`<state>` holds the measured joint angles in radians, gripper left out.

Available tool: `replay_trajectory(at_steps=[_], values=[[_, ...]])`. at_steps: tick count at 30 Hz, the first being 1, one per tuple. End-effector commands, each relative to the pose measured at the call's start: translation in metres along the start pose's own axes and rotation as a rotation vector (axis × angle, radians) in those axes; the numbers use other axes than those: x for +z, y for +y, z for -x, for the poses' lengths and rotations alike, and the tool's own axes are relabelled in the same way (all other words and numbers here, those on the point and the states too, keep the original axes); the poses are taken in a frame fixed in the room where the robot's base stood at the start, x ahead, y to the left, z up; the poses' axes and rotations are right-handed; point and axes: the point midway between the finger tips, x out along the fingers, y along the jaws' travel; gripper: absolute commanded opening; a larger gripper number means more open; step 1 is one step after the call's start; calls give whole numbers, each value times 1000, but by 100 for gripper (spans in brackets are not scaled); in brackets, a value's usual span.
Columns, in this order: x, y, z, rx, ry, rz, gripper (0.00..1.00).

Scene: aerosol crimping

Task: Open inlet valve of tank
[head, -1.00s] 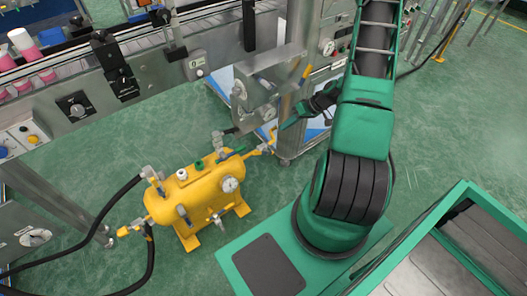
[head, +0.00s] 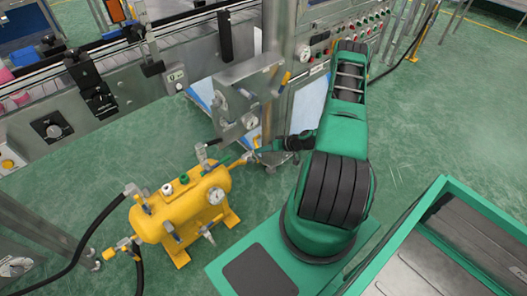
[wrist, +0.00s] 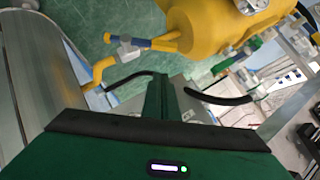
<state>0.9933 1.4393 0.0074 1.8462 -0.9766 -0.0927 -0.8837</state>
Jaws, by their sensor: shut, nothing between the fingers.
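The yellow tank (head: 185,208) stands on the green floor, left of my arm, with fittings and a round gauge (head: 216,195) on it. I cannot tell which valve is the inlet valve. My gripper (head: 263,153) is near this pipe end; contact cannot be told. In the wrist view my gripper's green fingers (wrist: 161,95) are shut and empty. The tank (wrist: 205,25) is above them there, with a blue-handled fitting (wrist: 131,41). A green handle (wrist: 236,58) is at the right.
A metal bracket panel with gauges (head: 245,95) hangs behind the tank, beside a cabinet (head: 307,100). Black hoses (head: 100,220) run from the tank's left end. A conveyor (head: 110,60) crosses the back. Open floor (head: 90,165) lies left of the tank.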

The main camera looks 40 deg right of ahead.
Motion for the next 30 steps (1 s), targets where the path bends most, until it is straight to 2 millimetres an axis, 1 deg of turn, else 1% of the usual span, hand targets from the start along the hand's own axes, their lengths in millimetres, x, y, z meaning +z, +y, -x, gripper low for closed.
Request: replay_trajectory(at_steps=[1, 8, 9, 12, 19, 30], values=[[1, -1, -11, -2, -1, 0, 0], [1, -1, -53, -1, -1, 0, 0], [7, 0, -57, -1, -3, -3, 0], [17, 0, -66, -1, -2, -3, 0], [28, 0, -77, 0, -1, -1, 0], [28, 0, -78, 1, -1, -1, 0]])
